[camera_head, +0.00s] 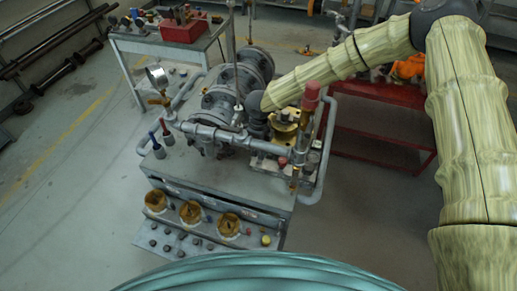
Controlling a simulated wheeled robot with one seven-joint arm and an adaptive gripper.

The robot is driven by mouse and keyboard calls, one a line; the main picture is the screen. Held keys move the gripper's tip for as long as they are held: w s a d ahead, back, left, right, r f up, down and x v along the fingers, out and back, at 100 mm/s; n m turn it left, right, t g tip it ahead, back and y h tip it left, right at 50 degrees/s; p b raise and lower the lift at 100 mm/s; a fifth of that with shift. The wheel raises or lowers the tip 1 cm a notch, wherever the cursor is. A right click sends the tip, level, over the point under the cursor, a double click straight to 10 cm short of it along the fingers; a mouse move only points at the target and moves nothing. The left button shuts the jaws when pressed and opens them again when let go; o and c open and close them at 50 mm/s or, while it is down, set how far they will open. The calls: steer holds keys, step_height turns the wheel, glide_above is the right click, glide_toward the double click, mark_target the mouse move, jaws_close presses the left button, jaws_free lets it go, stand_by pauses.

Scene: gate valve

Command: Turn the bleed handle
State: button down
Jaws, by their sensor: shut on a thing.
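My gripper (258,138) points down at the pipework on top of the grey bench, at the end of my arm. It is small and dark here, and its fingers are hard to make out. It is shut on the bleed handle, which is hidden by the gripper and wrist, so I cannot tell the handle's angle. A grey horizontal pipe (205,131) runs just left of the gripper. Brass-coloured fittings (284,131) stand close on its right. The large grey flanged valve body (222,99) is behind and to the left.
A red-topped upright pipe (311,97) stands close to the right. A thin upright rod (234,55) rises behind. A red bench (384,143) stands at right.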

steer(key=shift+w+d+n, duration=0.1)
steer(key=shift+n, duration=0.5)
steer(key=c, duration=1.5)
jaws_free()
steer(key=shift+c, duration=0.2)
steer(key=shift+r, duration=0.1)
step_height(320, 180, up, 12)
